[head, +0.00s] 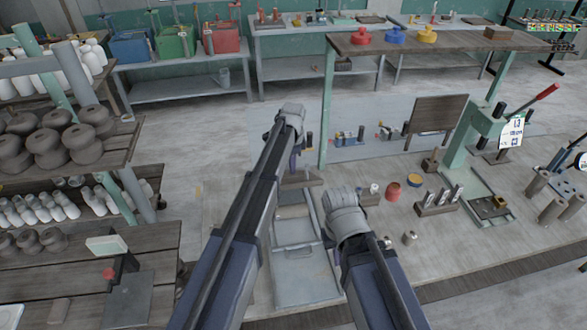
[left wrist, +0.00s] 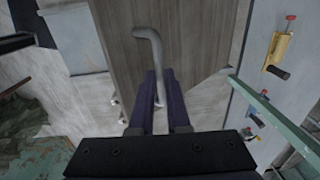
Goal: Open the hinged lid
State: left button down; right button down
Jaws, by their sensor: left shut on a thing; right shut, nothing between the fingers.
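My left gripper (head: 296,162) reaches over the grey bin (head: 300,290) in the head view, its dark purple fingers partly hidden by my arm. In the left wrist view its fingers (left wrist: 160,92) are shut on a bent grey handle (left wrist: 148,40). Behind the handle is a brown wood-grain panel (left wrist: 195,40), which looks like the lid; its hinge does not show. In the head view a narrow brown edge (head: 302,181) shows beside the gripper, maybe the same panel. My right gripper (head: 346,205) is shut and empty right of the bin, its fingertips mostly hidden.
A red jar (head: 392,191) and small metal parts stand on the worktop right of my right gripper. A green press (head: 470,135) with a red lever stands further right. A shelf of clay pots (head: 65,140) is at the left. An upright brown board (head: 436,115) stands behind.

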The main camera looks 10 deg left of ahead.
pick_arm(q)
jog(key=shift+w+a, duration=0.2)
jog(key=shift+w, duration=0.2)
jog(key=c, duration=0.9)
grip_release()
jog(key=shift+w+f, duration=0.25)
jog(key=shift+s, duration=0.1)
pick_arm(e)
jog(key=shift+w+a+f, duration=0.1)
jog(key=shift+w+f, duration=0.05)
jog(key=shift+w, duration=0.1)
pick_arm(q)
jog(key=shift+s, duration=0.1)
